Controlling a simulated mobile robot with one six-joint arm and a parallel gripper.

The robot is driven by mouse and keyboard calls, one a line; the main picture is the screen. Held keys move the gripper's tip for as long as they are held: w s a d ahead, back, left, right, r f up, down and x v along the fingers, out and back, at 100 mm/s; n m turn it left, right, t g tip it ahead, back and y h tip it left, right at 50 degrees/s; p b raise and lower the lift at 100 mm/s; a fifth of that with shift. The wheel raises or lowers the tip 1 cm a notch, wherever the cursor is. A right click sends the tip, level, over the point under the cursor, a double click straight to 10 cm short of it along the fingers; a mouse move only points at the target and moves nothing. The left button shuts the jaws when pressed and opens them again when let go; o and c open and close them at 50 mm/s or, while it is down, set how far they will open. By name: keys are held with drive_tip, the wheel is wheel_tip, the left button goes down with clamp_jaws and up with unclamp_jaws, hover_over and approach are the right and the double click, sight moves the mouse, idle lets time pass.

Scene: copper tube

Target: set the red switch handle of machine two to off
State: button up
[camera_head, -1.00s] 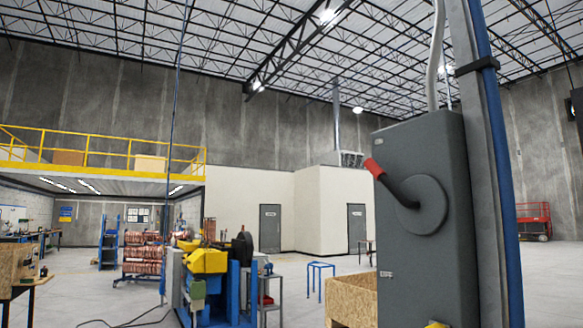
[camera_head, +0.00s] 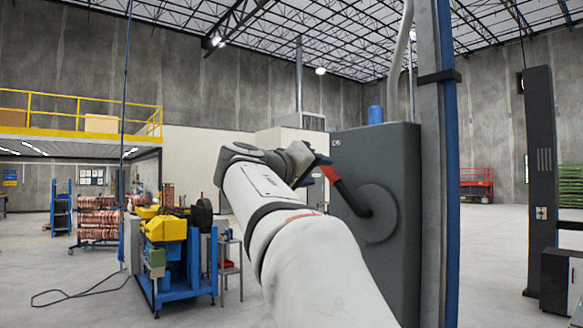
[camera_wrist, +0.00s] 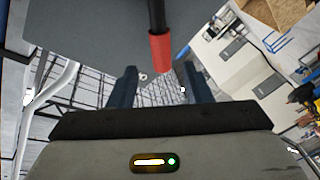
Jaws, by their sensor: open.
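The switch is a black lever with a red tip (camera_head: 329,174), on a round hub (camera_head: 375,212) on the face of a dark grey switch box (camera_head: 395,160). The lever slants up and to the left from the hub. My gripper (camera_head: 317,170) is at the red tip, and my arm hides the lower left of the box. In the wrist view, the two dark fingers of my gripper (camera_wrist: 157,72) are apart. The red tip (camera_wrist: 160,54) sits between the fingertips, with a visible gap on each side. I cannot tell whether anything touches.
The box is beside a grey and blue post (camera_head: 435,200) with a conduit above. A blue and yellow machine (camera_head: 175,250) stands at the left with a cable on the floor. A dark column (camera_head: 540,180) stands at the right. Open floor lies between the post and the column.

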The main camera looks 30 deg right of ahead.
sight(327, 172)
drive_tip(key=p+x, duration=0.2)
drive_tip(key=x, duration=0.4)
drive_tip(key=shift+w+d+f, duration=0.1)
drive_tip(key=shift+d, duration=0.15)
clamp_jaws()
